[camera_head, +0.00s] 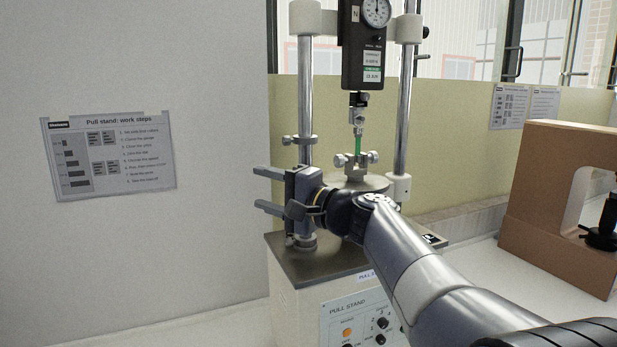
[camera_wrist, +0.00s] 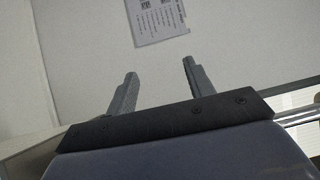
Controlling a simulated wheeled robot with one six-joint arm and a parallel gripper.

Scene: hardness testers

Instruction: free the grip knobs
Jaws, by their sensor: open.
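The pull stand (camera_head: 315,262) stands in the middle of the head view, with a dial gauge (camera_head: 366,45) at its top. Below the gauge hangs a small upper grip (camera_head: 358,112) with a knob (camera_head: 363,97) at its side. A thin green strip (camera_head: 357,145) runs from it down to the lower grip (camera_head: 354,171), which has a knob (camera_head: 373,157) on its right.
A control panel (camera_head: 362,318) is on the front. A brown frame (camera_head: 540,210) stands at right. A work-steps sheet (camera_head: 110,155) hangs on the left wall.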

